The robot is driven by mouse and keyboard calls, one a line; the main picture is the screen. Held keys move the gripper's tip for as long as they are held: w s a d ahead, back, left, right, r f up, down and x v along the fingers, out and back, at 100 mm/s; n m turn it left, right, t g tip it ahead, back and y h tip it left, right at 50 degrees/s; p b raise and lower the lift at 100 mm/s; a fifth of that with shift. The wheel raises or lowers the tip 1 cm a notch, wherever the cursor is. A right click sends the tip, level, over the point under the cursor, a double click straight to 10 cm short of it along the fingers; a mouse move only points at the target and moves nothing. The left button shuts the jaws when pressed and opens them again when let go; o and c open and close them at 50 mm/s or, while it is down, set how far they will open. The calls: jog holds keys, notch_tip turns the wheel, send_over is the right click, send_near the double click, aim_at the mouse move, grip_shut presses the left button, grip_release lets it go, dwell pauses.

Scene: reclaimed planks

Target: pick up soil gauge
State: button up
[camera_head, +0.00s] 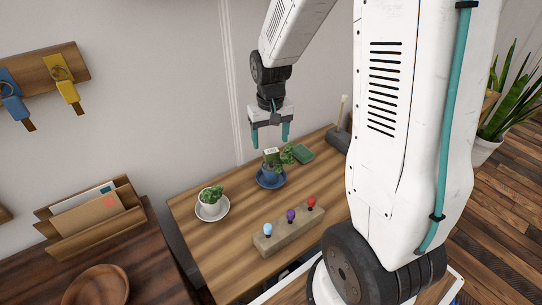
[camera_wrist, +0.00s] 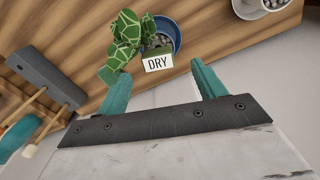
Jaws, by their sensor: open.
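The soil gauge, a small block with a white face reading "DRY" (camera_wrist: 159,64), stands at a potted plant with patterned green leaves (camera_wrist: 125,42). In the head view the gauge (camera_head: 270,152) sits at the top of the blue pot (camera_head: 268,180). Its lower part is hidden. My gripper (camera_head: 270,136) is above the plant, pointing down, with its teal fingers apart and empty. In the wrist view my gripper (camera_wrist: 161,74) has the gauge beyond and between its fingertips. I cannot tell whether anything touches.
A white pot with a plant (camera_head: 211,203) stands at the table's left. A grey block (camera_head: 285,235) holds blue, purple and red knobs in front. A green object (camera_head: 303,153) lies behind the plant. A dark holder with wooden sticks (camera_wrist: 48,75) is at the wrist view's left.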

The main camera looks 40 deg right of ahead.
aim_at(271, 158)
jog(key=f, duration=0.8)
jog(key=shift+w+d+f, duration=0.1)
jog(key=shift+d+f, duration=0.1)
jog(key=shift+f, duration=0.15)
jog(key=c, duration=1.1)
jog(key=shift+c, duration=0.2)
notch_tip(271, 158, up, 16)
